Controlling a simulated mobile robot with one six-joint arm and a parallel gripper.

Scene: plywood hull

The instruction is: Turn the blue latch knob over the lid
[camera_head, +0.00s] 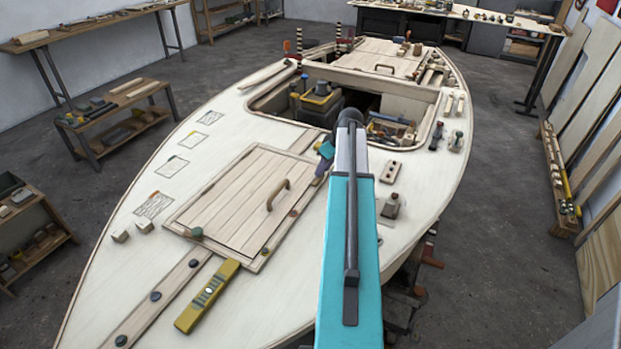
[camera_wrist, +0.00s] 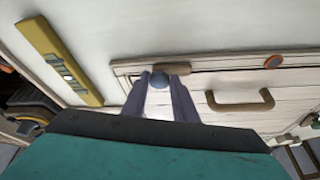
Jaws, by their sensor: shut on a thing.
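The blue latch knob (camera_wrist: 160,80) sits between my fingertips at the lid's edge in the wrist view. My gripper (camera_wrist: 160,84) is shut on it. A short brown wooden latch bar (camera_wrist: 174,68) shows beside the knob, running along the lid's edge. How far it overlaps the lid I cannot tell. The planked lid (camera_head: 228,200) lies flat and closed on the deck in the head view, with a wooden handle (camera_head: 278,194). There my gripper (camera_head: 319,180) is at the lid's far right corner, and the knob is hidden by the fingers.
A red knob (camera_head: 293,212) is on the lid's right edge and a green knob (camera_head: 196,232) near its left corner. A yellow level (camera_head: 208,296) lies on the near deck. The open cockpit (camera_head: 365,102) with boxes lies beyond.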

